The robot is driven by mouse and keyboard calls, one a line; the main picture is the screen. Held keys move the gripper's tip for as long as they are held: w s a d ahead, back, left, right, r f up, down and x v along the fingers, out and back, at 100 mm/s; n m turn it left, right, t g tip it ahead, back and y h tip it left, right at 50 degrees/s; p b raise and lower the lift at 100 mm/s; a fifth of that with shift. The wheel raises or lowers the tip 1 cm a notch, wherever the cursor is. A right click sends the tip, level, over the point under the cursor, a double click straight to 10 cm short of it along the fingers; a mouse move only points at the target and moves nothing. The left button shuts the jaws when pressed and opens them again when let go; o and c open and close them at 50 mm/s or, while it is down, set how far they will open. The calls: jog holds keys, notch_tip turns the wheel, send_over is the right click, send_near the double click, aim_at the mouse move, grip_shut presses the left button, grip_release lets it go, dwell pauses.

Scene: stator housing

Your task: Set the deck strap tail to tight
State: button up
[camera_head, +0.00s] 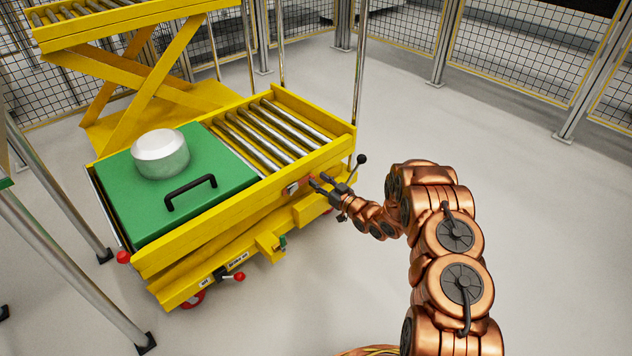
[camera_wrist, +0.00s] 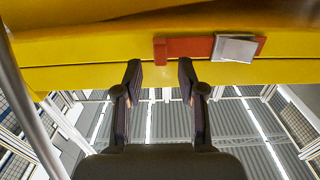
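The deck strap shows as a short red band (camera_wrist: 188,48) with a grey metal buckle (camera_wrist: 234,48) on the yellow side rail of the cart. In the wrist view its left end has a darker red block, the likely tail, just beyond my fingertips. In the head view the strap (camera_head: 293,188) is a small red and grey patch on the rail. My gripper (camera_wrist: 159,70) is open, with a clear gap between its two dark fingers and nothing in it. It points at the rail in the head view (camera_head: 320,182), close to the strap. I cannot tell whether it touches.
The yellow cart has a green deck panel (camera_head: 120,212) with a black handle (camera_head: 190,192), a white round housing (camera_head: 160,153) and steel rollers (camera_head: 262,132). A black-knobbed lever (camera_head: 360,160) stands right beside my gripper. A red-knobbed lever (camera_head: 239,276) sits low in front. Open floor lies right.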

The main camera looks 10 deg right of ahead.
jog(key=shift+x, duration=0.95)
grip_shut()
